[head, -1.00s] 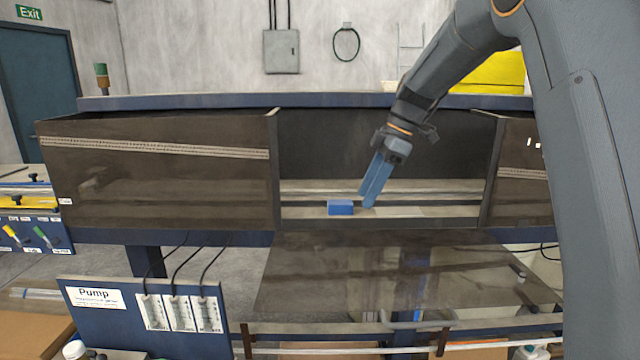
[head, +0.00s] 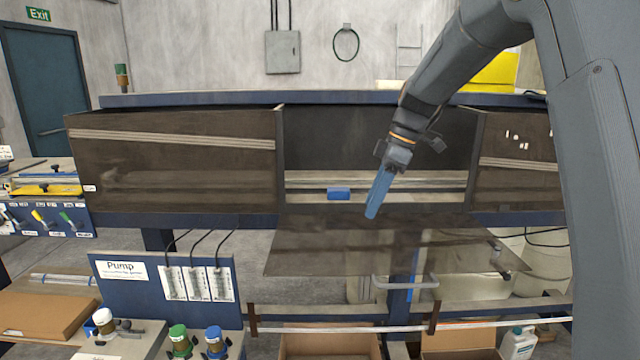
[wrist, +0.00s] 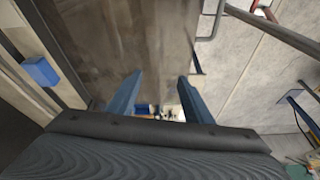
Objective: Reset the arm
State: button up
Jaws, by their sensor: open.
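My gripper (head: 376,196) hangs at the end of my arm in front of the open middle bay of the dark cabinet, fingers pointing down. In the head view its two blue fingers overlap, but the wrist view (wrist: 156,98) shows them spread apart with nothing between them. A small blue block (head: 338,193) sits on the light ledge inside the bay, left of my gripper and apart from it. The block also shows in the wrist view (wrist: 40,71) at the left.
A dark flap (head: 390,245) is folded out below the bay, under my gripper. Dark cabinet panels (head: 180,165) stand on both sides. A blue pump panel (head: 120,285) with cables, bottles and open cardboard boxes (head: 330,342) are lower down.

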jog(key=s+d+f+m+h, duration=0.1)
jog(key=s+f+m, duration=0.1)
jog(key=s+m, duration=0.1)
jog(key=s+d+f+m, duration=0.2)
jog(key=s+f+m, duration=0.1)
jog(key=s, duration=0.2)
jog(key=s+d+f+m+t+h, duration=0.1)
jog(key=s+f+m, duration=0.2)
jog(key=s, duration=0.1)
jog(key=shift+d+f+h, duration=0.15)
jog(key=shift+h, duration=0.15)
jog(key=s+d+f+m+t+h, duration=0.1)
jog(key=s+f+m, duration=0.25)
jog(key=s, duration=0.35)
jog(key=s+d+f+m, duration=0.1)
jog(key=s+f+m, duration=0.25)
jog(key=s, duration=0.35)
notch_tip(320, 180, down, 10)
jog(key=b, duration=0.9)
jog(key=shift+w+d+r+g, duration=0.15)
jog(key=shift+w+r+g, duration=0.05)
jog(key=shift+w+g, duration=0.2)
